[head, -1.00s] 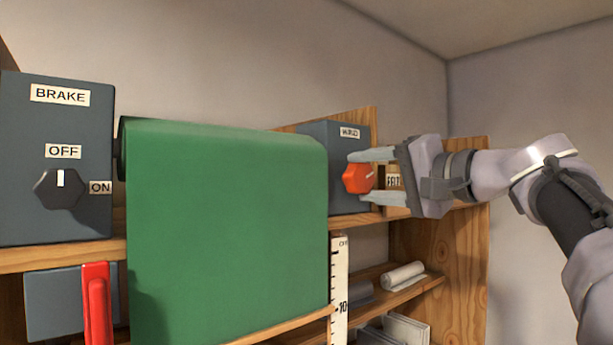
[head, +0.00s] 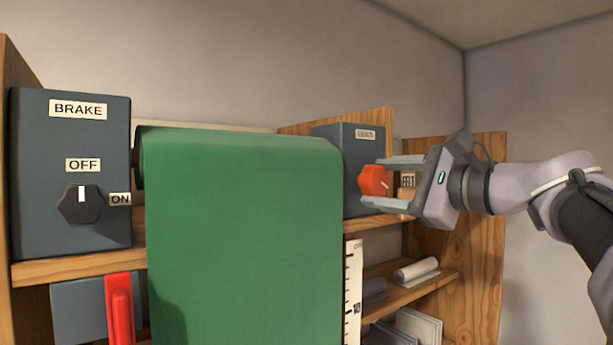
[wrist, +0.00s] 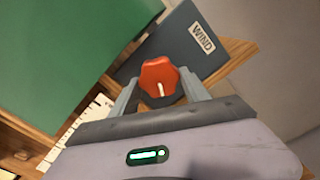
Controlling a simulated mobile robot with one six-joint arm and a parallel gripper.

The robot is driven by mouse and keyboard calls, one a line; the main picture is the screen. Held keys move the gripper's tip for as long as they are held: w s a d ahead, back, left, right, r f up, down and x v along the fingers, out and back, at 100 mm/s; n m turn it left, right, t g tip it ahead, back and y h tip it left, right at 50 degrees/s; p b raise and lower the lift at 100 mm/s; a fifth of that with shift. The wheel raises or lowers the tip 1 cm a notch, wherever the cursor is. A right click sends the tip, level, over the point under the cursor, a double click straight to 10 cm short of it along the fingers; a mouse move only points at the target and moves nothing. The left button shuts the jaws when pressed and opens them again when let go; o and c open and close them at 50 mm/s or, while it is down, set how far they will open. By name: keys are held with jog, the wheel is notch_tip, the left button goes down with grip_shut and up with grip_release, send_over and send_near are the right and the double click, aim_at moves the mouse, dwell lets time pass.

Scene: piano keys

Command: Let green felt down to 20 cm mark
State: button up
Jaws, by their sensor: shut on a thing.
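The green felt (head: 243,230) hangs from its roller; its lower edge is below the head view, so its level at the 20 cm mark is hidden. The ruler (head: 353,285) hangs just right of the felt, with a 10 mark near the bottom of the view. My gripper (head: 375,183) is shut on the orange-red knob (head: 374,180) of the grey WIND box (head: 345,150), a finger on each side. The wrist view also shows the knob (wrist: 159,78) between the fingers. The black brake knob (head: 82,203) has its white line upright, toward OFF.
A grey brake box (head: 35,160) stands at left, with a red lever (head: 119,308) below it. Wooden shelves hold a white roll (head: 415,269) under my gripper. A wooden side panel (head: 480,230) stands behind my wrist.

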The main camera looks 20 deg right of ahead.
jog(key=m+p, duration=0.2)
jog(key=m, duration=0.3)
jog(key=shift+a, duration=0.1)
jog(key=shift+f+m, duration=0.1)
jog(key=shift+m, duration=0.3)
dwell(0.3)
jog(key=o, duration=1.3)
jog(key=shift+o, duration=0.2)
jog(key=shift+s, duration=0.1)
jog(key=b+v, duration=0.4)
jog(key=v, duration=1.3)
jog(key=shift+s, duration=0.2)
